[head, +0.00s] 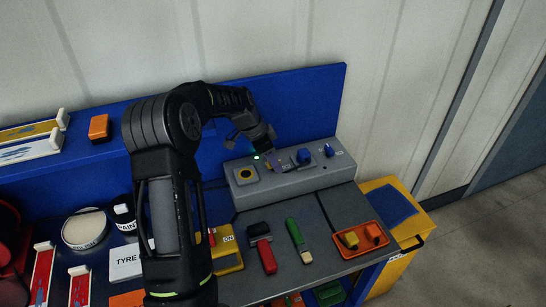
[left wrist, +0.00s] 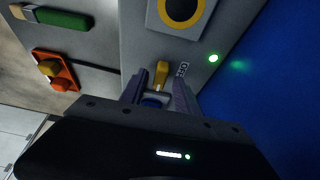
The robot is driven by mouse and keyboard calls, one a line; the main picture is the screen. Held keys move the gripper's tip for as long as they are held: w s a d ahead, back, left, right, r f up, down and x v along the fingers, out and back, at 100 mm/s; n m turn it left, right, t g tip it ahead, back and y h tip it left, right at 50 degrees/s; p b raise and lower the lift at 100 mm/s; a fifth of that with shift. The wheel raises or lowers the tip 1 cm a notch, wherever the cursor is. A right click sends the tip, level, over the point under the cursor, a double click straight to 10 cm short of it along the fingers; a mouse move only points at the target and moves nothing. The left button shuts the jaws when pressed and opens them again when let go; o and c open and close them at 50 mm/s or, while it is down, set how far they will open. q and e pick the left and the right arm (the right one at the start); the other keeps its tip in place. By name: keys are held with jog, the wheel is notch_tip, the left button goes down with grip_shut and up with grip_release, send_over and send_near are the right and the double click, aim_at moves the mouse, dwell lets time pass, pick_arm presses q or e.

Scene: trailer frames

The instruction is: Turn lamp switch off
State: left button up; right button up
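A grey control box (head: 300,178) stands at the back of the bench against the blue backboard. A small green light (head: 256,157) glows on it and also shows in the left wrist view (left wrist: 213,58). My left gripper (head: 269,157) is over the box's top, near this light. In the left wrist view its two purple-grey fingers (left wrist: 160,88) are apart, on either side of a small yellow switch lever (left wrist: 161,74) with a printed label beside it. I cannot tell whether the fingers touch the lever. The lever is hidden in the head view. My right gripper is in neither view.
The box also carries a round yellow-ringed button (head: 245,174) and blue knobs (head: 304,155). In front lie a red-handled brush (head: 267,257), a green-handled brush (head: 297,239) and an orange tray (head: 343,250). Paint cans and other items crowd the left.

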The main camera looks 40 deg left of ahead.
pick_arm(q)
jog(key=shift+c, duration=0.5)
grip_shut()
